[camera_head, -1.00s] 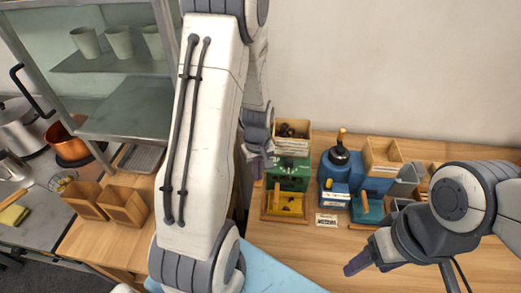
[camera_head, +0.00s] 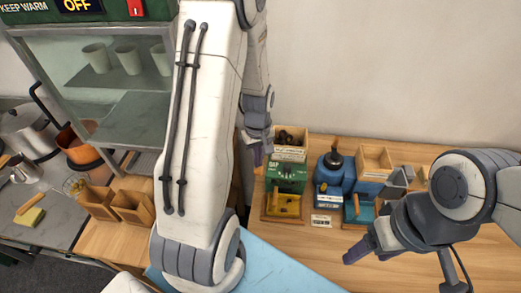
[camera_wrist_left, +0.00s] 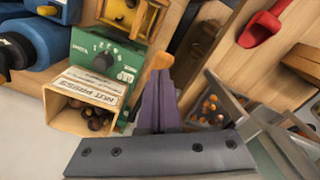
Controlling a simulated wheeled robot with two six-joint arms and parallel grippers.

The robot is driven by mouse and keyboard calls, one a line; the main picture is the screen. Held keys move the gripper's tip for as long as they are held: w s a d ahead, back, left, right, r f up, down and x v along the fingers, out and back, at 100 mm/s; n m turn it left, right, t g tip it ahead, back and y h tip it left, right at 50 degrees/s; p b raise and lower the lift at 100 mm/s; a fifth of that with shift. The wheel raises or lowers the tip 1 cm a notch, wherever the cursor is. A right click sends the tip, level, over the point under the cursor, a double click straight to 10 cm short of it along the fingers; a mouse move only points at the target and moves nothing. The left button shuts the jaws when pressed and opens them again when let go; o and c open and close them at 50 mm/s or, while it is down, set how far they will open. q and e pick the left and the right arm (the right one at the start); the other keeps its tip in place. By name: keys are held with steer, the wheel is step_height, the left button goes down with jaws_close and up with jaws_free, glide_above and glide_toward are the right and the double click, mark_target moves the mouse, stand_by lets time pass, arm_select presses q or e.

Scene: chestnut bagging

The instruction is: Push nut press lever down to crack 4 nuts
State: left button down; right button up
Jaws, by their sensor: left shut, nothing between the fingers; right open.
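The green nut press (camera_head: 287,173) stands on the wooden counter by the wall, with a wooden hopper of brown nuts (camera_head: 290,140) behind it and a yellow tray (camera_head: 284,204) in front. In the left wrist view, its dial (camera_wrist_left: 103,62) and the labelled hopper (camera_wrist_left: 92,86) show close up. My left gripper (camera_head: 257,156) is shut and empty at the press's left side. In the wrist view, a wooden knob (camera_wrist_left: 161,56) shows just beyond its purple fingertips (camera_wrist_left: 158,82); I cannot tell if they touch. My right gripper (camera_head: 358,251) is open and empty over the front counter.
A blue machine (camera_head: 333,175) and a wooden bin (camera_head: 373,160) stand right of the press. Two wooden boxes (camera_head: 133,207) and a shelf of cups (camera_head: 128,58) are at left. A red scoop (camera_wrist_left: 262,27) shows in the wrist view. The front counter looks clear.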

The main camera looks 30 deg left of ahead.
mark_target(258, 169)
stand_by(0.6)
arm_select(q)
steer(key=shift+f+b, duration=0.95)
steer(key=shift+f, duration=0.05)
steer(key=shift+f+b, duration=0.9)
steer(key=shift+f, duration=0.25)
steer(key=shift+s+f+b, duration=0.2)
steer(key=shift+f+b, duration=0.6)
steer(key=shift+f, duration=0.25)
steer(key=shift+d+f, duration=0.1)
